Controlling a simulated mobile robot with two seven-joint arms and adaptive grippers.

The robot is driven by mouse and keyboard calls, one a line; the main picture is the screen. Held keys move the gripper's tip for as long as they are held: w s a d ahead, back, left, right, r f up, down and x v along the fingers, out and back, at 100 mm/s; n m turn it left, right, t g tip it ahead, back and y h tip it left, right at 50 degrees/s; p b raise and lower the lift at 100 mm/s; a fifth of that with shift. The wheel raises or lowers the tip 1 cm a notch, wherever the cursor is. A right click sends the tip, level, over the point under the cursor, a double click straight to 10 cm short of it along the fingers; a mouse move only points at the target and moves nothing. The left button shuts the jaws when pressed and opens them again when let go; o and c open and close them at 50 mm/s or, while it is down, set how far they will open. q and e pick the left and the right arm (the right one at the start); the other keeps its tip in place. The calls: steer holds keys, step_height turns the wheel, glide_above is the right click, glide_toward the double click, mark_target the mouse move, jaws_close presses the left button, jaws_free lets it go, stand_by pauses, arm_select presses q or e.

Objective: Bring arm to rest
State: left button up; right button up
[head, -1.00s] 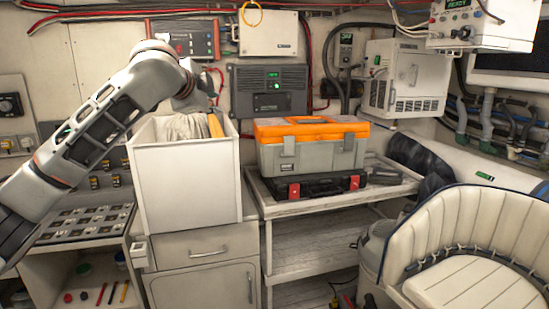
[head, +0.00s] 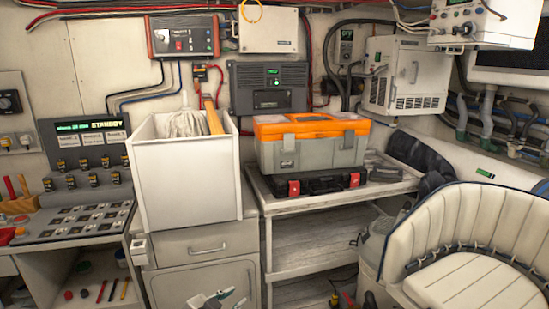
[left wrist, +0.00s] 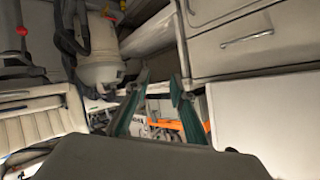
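My left gripper (head: 220,299) shows only in part at the bottom edge of the head view, in front of the lower cabinet door (head: 205,285). The rest of the left arm is out of the head view. In the left wrist view the two teal-edged fingers (left wrist: 160,82) stand apart with nothing held between them. My right gripper is in neither view.
A white bin (head: 185,185) with a mop head stands on the cabinet. An orange-lidded toolbox (head: 310,155) sits on a black case (head: 315,184) on the shelf bench. A switch panel (head: 85,222) is at left, a cream seat (head: 480,250) at right.

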arm_select(q)
steer(key=s+a+f+n+y, duration=0.1)
steer(key=s+a+f, duration=0.2)
steer(key=s, duration=0.7)
steer(key=s+a+f+n+y, duration=0.1)
steer(key=s+a+f+n, duration=0.1)
steer(key=s+f, duration=0.6)
steer(key=s+a+f+n+g+y, duration=0.1)
steer(key=s+a+f, duration=0.4)
steer(key=s, duration=0.6)
steer(key=shift+s+f+n, duration=0.35)
steer(key=shift+f+n, duration=0.25)
steer(key=shift+f, duration=0.15)
